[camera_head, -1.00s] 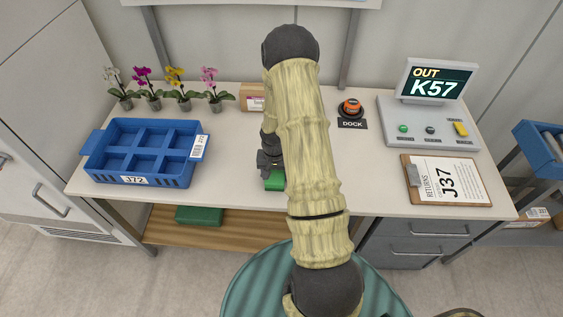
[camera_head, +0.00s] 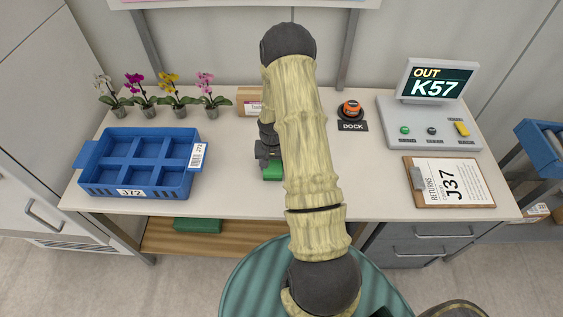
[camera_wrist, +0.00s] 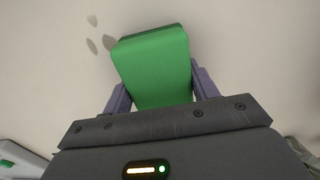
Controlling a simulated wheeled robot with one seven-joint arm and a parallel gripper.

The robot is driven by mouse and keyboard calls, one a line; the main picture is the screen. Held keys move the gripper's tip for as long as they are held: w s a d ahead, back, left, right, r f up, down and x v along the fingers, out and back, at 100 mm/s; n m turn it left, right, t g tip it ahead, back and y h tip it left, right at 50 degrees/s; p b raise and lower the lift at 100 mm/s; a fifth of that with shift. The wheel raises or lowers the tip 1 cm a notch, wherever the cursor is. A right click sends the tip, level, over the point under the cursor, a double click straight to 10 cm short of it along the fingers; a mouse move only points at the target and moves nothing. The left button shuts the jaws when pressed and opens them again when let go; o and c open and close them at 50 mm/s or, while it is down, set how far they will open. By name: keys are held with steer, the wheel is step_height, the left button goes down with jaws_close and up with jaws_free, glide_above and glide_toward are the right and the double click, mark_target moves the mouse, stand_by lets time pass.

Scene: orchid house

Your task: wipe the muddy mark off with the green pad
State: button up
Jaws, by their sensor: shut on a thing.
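The green pad (camera_wrist: 152,62) is between the two fingers of my gripper (camera_wrist: 160,90), which is shut on it. In the head view, the pad (camera_head: 272,172) shows as a small green piece beside my arm, over the front half of the pale bench top (camera_head: 370,190). Whether it touches the bench is hard to tell. Several small grey spots (camera_wrist: 92,45) lie on the pale surface just beyond the pad's upper left corner in the wrist view; they look like the muddy mark. My arm hides part of the bench, and no mark shows in the head view.
A blue compartment tray (camera_head: 130,192) stands left, with several potted orchids (camera_head: 178,92) behind it. A cardboard box (camera_head: 249,101) is at the back. The orange DOCK button (camera_head: 351,110), a console (camera_head: 393,112) and a clipboard (camera_head: 420,205) are right.

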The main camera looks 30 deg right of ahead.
steer(key=shift+w+d, duration=0.2)
steer(key=shift+w, duration=0.1)
steer(key=shift+w+r+p, duration=0.2)
steer(key=shift+r+p, duration=0.15)
steer(key=shift+p, duration=0.1)
steer(key=r+p, duration=0.1)
steer(key=r, duration=0.2)
steer(key=shift+s+a+r+p, duration=0.1)
steer(key=shift+s+r+p, duration=0.1)
steer(key=shift+r+p, duration=0.15)
steer(key=shift+d+r+p, duration=0.2)
steer(key=shift+r+p, duration=0.3)
steer(key=shift+r, duration=0.15)
step_height(320, 180, up, 2)
steer(key=shift+a+r+p, duration=0.1)
steer(key=shift+p, duration=0.65)
steer(key=shift+r, duration=0.2)
